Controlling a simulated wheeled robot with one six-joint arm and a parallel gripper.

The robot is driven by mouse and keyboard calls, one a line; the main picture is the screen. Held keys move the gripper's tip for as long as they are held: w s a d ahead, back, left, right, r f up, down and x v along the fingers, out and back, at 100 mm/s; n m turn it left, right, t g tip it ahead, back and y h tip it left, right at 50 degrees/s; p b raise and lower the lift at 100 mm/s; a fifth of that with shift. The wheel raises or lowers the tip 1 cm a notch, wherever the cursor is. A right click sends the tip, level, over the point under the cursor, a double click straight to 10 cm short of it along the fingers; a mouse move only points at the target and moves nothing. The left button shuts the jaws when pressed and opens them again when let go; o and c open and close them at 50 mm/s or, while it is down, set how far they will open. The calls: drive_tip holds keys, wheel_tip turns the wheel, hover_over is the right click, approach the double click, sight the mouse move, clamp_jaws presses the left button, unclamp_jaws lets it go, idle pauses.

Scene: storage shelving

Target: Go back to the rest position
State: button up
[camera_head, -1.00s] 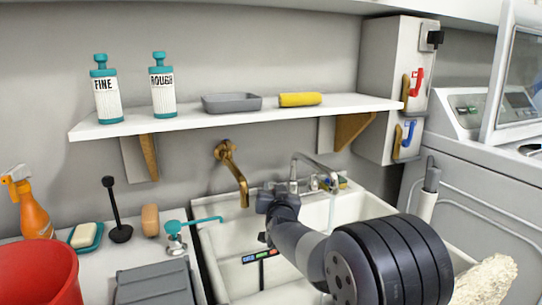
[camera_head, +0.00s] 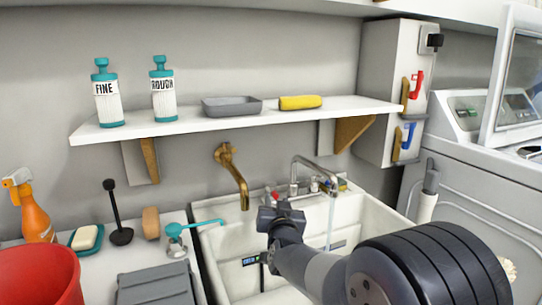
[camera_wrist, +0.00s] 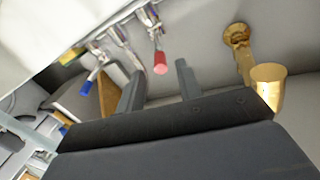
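My gripper (camera_head: 282,212) is over the left part of the white sink (camera_head: 370,218), in front of the silver faucet (camera_head: 313,166). In the wrist view its two fingers (camera_wrist: 158,85) stand apart with nothing held between them. A red tap knob (camera_wrist: 160,62) shows beyond the gap, and a blue tap handle (camera_wrist: 92,78) is left of the fingers. A thin stream of water (camera_head: 331,218) falls from the silver faucet. My arm hides part of the sink's front.
A brass faucet (camera_head: 235,178) juts from the wall left of the gripper. A white shelf (camera_head: 240,118) with bottles, a grey tray and a yellow item is above. A red bucket (camera_head: 40,275) and a teal dispenser (camera_head: 176,240) stand left. A grey machine (camera_head: 475,190) is right.

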sight(274, 191)
drive_tip(key=w, duration=0.6)
drive_tip(key=shift+w+a+f+b, duration=0.1)
drive_tip(key=shift+w+a+b, duration=0.2)
drive_tip(key=shift+w+b, duration=0.1)
drive_tip(key=shift+w, duration=0.1)
drive_tip(key=shift+d+r+n+y+p, duration=0.2)
drive_tip(key=shift+d+n+y+p, duration=0.1)
drive_tip(key=shift+y, duration=0.2)
drive_tip(key=shift+d+n+y, duration=0.1)
drive_tip(key=shift+n+y, duration=0.2)
drive_tip(key=shift+y, duration=0.1)
drive_tip(key=shift+d+f+p, duration=0.15)
drive_tip(key=shift+p, duration=0.2)
